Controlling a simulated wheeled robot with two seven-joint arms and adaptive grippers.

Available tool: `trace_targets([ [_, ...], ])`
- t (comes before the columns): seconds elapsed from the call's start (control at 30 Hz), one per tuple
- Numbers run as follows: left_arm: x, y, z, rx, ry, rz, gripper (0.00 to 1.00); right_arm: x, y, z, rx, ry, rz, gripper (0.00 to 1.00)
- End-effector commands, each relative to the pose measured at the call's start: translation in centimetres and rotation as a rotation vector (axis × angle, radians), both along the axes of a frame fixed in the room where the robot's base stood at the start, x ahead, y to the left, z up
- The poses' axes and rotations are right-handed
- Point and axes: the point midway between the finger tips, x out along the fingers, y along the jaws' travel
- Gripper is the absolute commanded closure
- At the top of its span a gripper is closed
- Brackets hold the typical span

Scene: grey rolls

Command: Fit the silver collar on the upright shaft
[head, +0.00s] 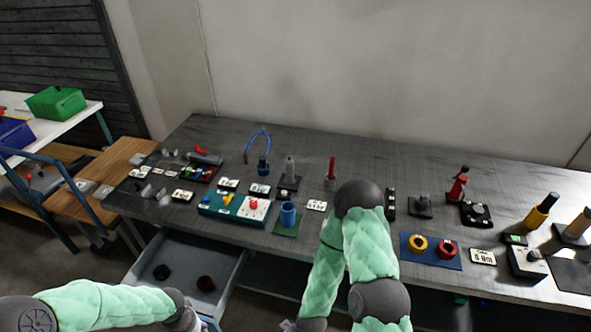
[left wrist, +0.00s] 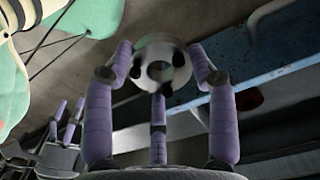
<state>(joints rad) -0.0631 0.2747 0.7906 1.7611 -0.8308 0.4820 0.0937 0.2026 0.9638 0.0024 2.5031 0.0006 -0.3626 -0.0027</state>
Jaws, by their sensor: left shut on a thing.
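The silver collar (left wrist: 160,68) is a pale ring with a central hole and dark spots. In the left wrist view my left gripper (left wrist: 160,75) is shut on it, with purple fingers around its rim. In the head view my left gripper (head: 188,320) is at the bottom edge, in front of the table, and the collar cannot be made out there. A grey upright post (head: 290,168) on a dark base may be the shaft; I cannot be sure. My right gripper (head: 290,325) is mostly cut off at the bottom edge; its fingers (left wrist: 68,132) show small in the left wrist view.
The dark table (head: 460,190) carries several small fixtures, including a blue cup (head: 289,214), a teal tray (head: 212,207) and a blue mat (head: 408,256) with yellow and red rings. An open grey drawer (head: 232,287) holds two dark round parts below the front edge.

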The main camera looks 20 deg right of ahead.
Motion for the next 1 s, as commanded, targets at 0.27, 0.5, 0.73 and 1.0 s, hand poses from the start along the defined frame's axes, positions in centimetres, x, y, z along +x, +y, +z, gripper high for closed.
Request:
trace_targets([
  [0.27,0.7,2.8,-2.6,0.0,-0.001,0.409,0.9,0.0,0.0,0.0,0.0,0.0,0.0,0.19],
  [0.5,1.1,4.4,-4.0,0.0,-0.002,0.643,0.9,0.0,0.0,0.0,0.0,0.0,0.0,0.19],
  [0.73,1.3,5.0,-4.6,0.002,-0.001,0.747,0.9,0.0,0.0,0.0,0.0,0.0,0.0,0.19],
  [1.0,1.3,5.0,-4.6,0.002,-0.002,0.745,0.9,0.0,0.0,0.0,0.0,0.0,0.0,0.28],
])
